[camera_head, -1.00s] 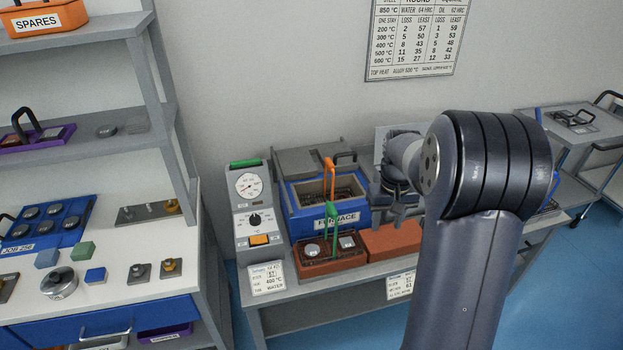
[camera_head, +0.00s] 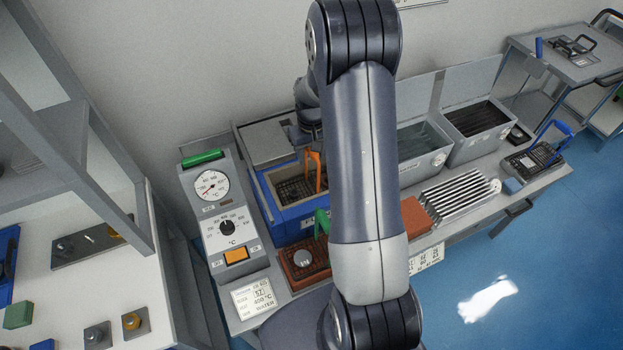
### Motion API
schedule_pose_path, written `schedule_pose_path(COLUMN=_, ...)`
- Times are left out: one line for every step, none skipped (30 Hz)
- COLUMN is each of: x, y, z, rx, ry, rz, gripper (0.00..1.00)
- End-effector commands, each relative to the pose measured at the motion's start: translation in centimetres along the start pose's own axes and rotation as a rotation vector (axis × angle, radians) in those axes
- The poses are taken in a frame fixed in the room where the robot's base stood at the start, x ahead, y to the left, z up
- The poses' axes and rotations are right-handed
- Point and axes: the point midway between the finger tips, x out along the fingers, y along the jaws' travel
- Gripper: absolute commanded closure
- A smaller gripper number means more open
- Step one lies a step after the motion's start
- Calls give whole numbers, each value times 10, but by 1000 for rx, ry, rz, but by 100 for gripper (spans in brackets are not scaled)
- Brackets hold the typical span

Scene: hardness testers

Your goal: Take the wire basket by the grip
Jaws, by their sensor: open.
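A wire basket (camera_head: 292,190) with an upright orange grip (camera_head: 314,172) sits inside the open blue furnace (camera_head: 290,227). A second basket (camera_head: 303,262) with a green grip (camera_head: 321,222) stands on the red brick, partly behind my arm, with a round piece in it. A third, dark basket (camera_head: 535,160) with a blue grip (camera_head: 557,127) stands at the bench's right end. My gripper (camera_head: 303,136) is open, just above and beside the orange grip in the picture. My arm hides part of it, and I cannot tell whether it touches the grip.
A control box (camera_head: 222,215) with a dial stands left of the furnace. Two open tanks (camera_head: 424,150) (camera_head: 478,121) and a ribbed metal rack (camera_head: 455,196) are to the right. A grey shelf unit (camera_head: 95,165) rises at the left. Blue floor is clear at the lower right.

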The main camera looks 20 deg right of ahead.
Motion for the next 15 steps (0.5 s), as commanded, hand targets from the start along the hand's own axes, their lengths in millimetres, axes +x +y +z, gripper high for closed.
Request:
schedule_pose_path(x=3, y=0, z=0, rx=0, ry=-1, rz=0, gripper=55)
schedule_pose_path(x=4, y=0, z=0, rx=0, ry=-1, rz=0, gripper=55)
schedule_pose_path(x=5, y=0, z=0, rx=0, ry=-1, rz=0, gripper=55)
schedule_pose_path(x=6, y=0, z=0, rx=0, ry=0, rz=0, gripper=55)
schedule_pose_path(x=6, y=0, z=0, rx=0, ry=0, rz=0, gripper=55)
schedule_pose_path(x=6, y=0, z=0, rx=0, ry=0, rz=0, gripper=55)
schedule_pose_path(x=6, y=0, z=0, rx=0, ry=0, rz=0, gripper=55)
schedule_pose_path(x=6, y=0, z=0, rx=0, ry=0, rz=0, gripper=55)
schedule_pose_path(x=6, y=0, z=0, rx=0, ry=0, rz=0, gripper=55)
schedule_pose_path(x=6, y=0, z=0, rx=0, ry=0, rz=0, gripper=57)
schedule_pose_path(x=6, y=0, z=0, rx=0, ry=0, rz=0, gripper=59)
schedule_pose_path(x=6, y=0, z=0, rx=0, ry=0, rz=0, gripper=63)
schedule_pose_path(x=6, y=0, z=0, rx=0, ry=0, rz=0, gripper=65)
schedule_pose_path(x=6, y=0, z=0, rx=0, ry=0, rz=0, gripper=68)
schedule_pose_path(x=6, y=0, z=0, rx=0, ry=0, rz=0, gripper=71)
